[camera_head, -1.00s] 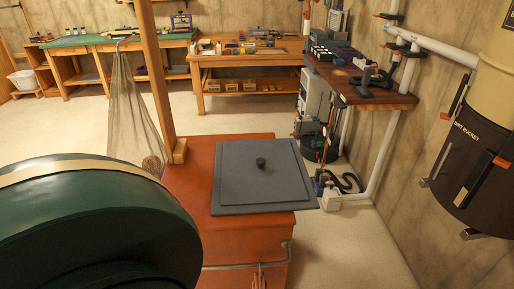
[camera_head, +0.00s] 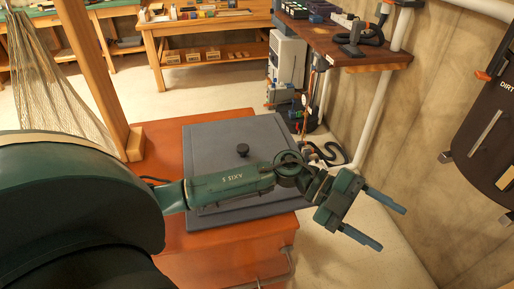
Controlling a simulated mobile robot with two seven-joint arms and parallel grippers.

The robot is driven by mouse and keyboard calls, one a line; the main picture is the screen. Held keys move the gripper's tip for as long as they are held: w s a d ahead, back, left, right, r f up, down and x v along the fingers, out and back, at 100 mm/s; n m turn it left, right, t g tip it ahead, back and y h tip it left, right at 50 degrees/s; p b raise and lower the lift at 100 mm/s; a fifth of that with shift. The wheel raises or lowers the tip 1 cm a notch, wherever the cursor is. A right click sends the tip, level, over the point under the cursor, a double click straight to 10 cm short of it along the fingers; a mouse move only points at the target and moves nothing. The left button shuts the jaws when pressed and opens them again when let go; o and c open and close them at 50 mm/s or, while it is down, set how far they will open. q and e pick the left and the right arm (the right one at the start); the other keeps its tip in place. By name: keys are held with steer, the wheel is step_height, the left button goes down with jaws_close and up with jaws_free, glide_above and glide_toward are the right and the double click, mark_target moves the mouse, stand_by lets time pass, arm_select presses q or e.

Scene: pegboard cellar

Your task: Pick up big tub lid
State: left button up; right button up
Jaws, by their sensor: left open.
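The big tub lid (camera_head: 228,137) is a flat, dark grey square with a small black knob (camera_head: 242,150) in its middle. My right gripper is not in view.
A wooden post (camera_head: 92,75) and a hanging net (camera_head: 45,70) stand at the left. A wooden wall shelf (camera_head: 350,50) holds tools behind. Pale floor is free right of the tub.

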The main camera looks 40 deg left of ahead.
arm_select(q)
steer(key=w+a+f+m+g+y+b, duration=0.1)
steer(key=w+a+f+y+b, duration=0.1)
steer(key=w+a+f+y, duration=0.35)
steer(key=n+t+y+b, duration=0.1)
steer(key=n+y+b, duration=0.45)
steer(key=y, duration=0.85)
glide_toward(243, 147)
steer(key=shift+n, duration=0.95)
steer(key=x, duration=0.4)
steer(key=shift+s+f+p, duration=0.1)
steer(key=shift+f+p, duration=0.15)
steer(key=shift+p, duration=0.05)
steer(key=x, duration=0.4)
steer(key=shift+a+f, duration=0.2)
steer(key=shift+f, duration=0.15)
steer(key=shift+a+f, duration=0.15)
steer(key=shift+f, duration=0.35)
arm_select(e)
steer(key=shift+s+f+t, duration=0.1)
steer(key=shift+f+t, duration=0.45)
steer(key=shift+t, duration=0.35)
arm_select(q)
steer(key=shift+c, duration=0.4)
